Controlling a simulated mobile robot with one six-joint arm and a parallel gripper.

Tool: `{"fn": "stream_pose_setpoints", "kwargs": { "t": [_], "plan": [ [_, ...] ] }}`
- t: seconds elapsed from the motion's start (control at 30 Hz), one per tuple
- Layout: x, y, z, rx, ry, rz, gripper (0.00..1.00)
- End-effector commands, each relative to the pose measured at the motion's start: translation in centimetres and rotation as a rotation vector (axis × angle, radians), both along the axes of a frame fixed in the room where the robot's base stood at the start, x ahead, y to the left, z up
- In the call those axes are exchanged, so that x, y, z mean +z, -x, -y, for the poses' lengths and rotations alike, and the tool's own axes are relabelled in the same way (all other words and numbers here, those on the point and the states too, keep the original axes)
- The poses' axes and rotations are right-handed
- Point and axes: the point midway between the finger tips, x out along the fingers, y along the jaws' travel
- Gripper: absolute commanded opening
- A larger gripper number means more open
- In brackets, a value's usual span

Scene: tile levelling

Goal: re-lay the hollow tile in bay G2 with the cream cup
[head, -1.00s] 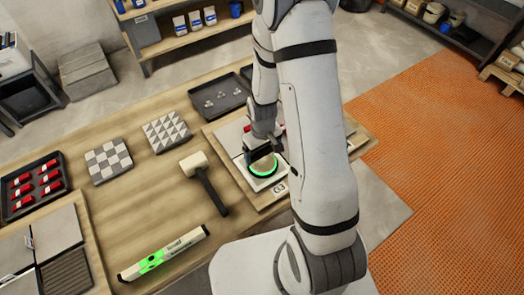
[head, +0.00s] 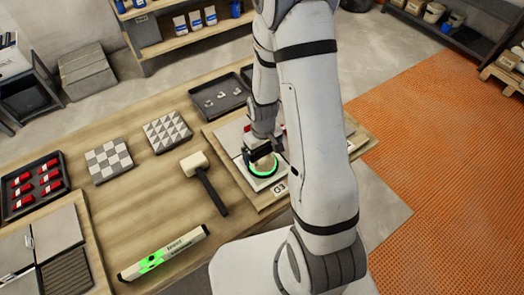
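A round cream cup with a bright green ring (head: 263,171) stands on a pale tile on the board, just above the label G3 (head: 279,189). My gripper (head: 262,154) points down at the cup and overlaps its far part in the picture. Its fingertips are too small and dark to show whether they are open or touch the cup. The bay label G2 is not visible. My arm hides much of the board's right side; a bit of red (head: 280,128) shows beside the gripper.
A white-headed mallet (head: 204,181) lies left of the board (head: 232,189). A green-lit level (head: 164,254) lies near the front. Two patterned tiles (head: 108,161) and a tray of red pieces (head: 36,186) are at left. A dark tray (head: 220,97) holds small grey pieces.

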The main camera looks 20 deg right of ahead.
Motion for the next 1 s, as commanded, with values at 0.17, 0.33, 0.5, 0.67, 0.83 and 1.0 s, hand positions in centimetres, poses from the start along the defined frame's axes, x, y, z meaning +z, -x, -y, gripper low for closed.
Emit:
{"fn": "stream_pose_setpoints", "kwargs": {
  "t": [0.17,0.33,0.5,0.67,0.83,1.0],
  "plan": [
    [0.0,0.0,0.0,0.0,0.0,0.0,1.0],
    [1.0,-0.1,0.0,0.0,0.0,0.003,1.0],
    [3.3,-0.1,0.0,0.0,0.0,0.005,1.0],
    [5.6,-0.1,0.0,0.0,-0.001,0.005,1.0],
    [7.2,0.0,0.0,0.0,0.0,0.002,1.0],
    [7.8,0.0,0.0,0.0,0.0,0.0,1.0]
  ]
}}
